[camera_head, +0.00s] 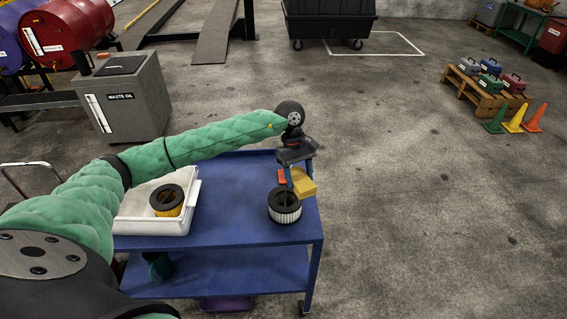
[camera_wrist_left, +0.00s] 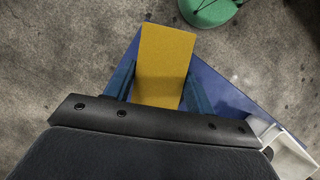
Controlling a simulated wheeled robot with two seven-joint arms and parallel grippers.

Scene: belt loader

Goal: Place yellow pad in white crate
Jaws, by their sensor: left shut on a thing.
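The yellow pad (camera_head: 304,184) is a flat block held above the right end of the blue cart top. My left gripper (camera_head: 293,176) is shut on it. In the left wrist view the pad (camera_wrist_left: 165,62) sits between the two blue fingers of the gripper (camera_wrist_left: 160,90). The white crate (camera_head: 150,227) stands at the left of the cart top, away from the pad and partly behind my left arm. Its pale corner shows at the lower right of the left wrist view (camera_wrist_left: 290,152). My right gripper is not in view.
A yellow-orange filter with a black top (camera_head: 167,200) is in the crate. A white filter with a black top (camera_head: 285,206) stands on the blue cart (camera_head: 235,205), close below the pad in the picture. The cart top between filter and crate is clear.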

